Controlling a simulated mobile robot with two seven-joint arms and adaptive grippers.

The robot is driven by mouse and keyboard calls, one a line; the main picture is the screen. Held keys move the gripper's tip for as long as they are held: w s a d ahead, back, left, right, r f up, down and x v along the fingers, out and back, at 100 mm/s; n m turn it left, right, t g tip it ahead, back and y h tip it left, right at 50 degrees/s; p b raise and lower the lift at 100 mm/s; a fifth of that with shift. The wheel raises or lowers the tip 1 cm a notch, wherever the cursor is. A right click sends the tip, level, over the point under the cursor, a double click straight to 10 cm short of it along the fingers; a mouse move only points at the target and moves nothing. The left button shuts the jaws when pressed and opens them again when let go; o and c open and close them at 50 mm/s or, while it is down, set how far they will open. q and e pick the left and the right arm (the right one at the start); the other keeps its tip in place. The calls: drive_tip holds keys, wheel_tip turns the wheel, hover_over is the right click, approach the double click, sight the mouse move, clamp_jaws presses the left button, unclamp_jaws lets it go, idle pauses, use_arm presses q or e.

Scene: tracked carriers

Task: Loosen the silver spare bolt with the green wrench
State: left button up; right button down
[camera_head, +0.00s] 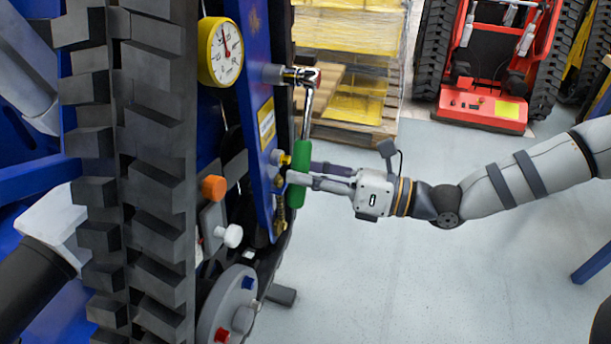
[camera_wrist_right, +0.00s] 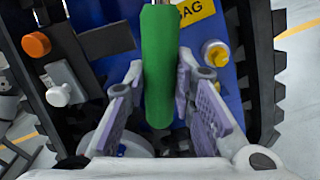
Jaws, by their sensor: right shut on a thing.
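The green wrench (camera_head: 301,153) hangs roughly upright beside the blue side panel of a tracked carrier. Its silver shaft runs up to a head at a silver bolt (camera_head: 270,74) that sticks out of the panel; the head covers the bolt's outer end, so I cannot tell how fully it is seated. My right gripper (camera_head: 298,180) comes from the right and is shut on the lower part of the green handle. In the right wrist view the green handle (camera_wrist_right: 160,70) stands between my two fingers. My left gripper is not in view.
The carrier's black track (camera_head: 150,170) fills the left. A yellow gauge (camera_head: 221,52), an orange knob (camera_head: 214,188) and a white knob (camera_head: 230,236) sit near the panel. A pallet with yellow goods (camera_head: 350,100) and a red carrier (camera_head: 480,103) stand behind. The floor below my right arm is clear.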

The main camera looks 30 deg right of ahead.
drive_tip(key=shift+w+d+f+n, duration=0.15)
drive_tip(key=shift+w+d+n, duration=0.15)
drive_tip(key=shift+n, duration=0.1)
drive_tip(key=shift+w+d+f+n+b, duration=0.25)
drive_tip(key=shift+w+d+n+b, duration=0.1)
drive_tip(key=shift+w+d+n, duration=0.15)
drive_tip(key=shift+w+d+f+n, duration=0.15)
drive_tip(key=shift+w+d+n, duration=0.25)
drive_tip(key=shift+d+n, duration=0.2)
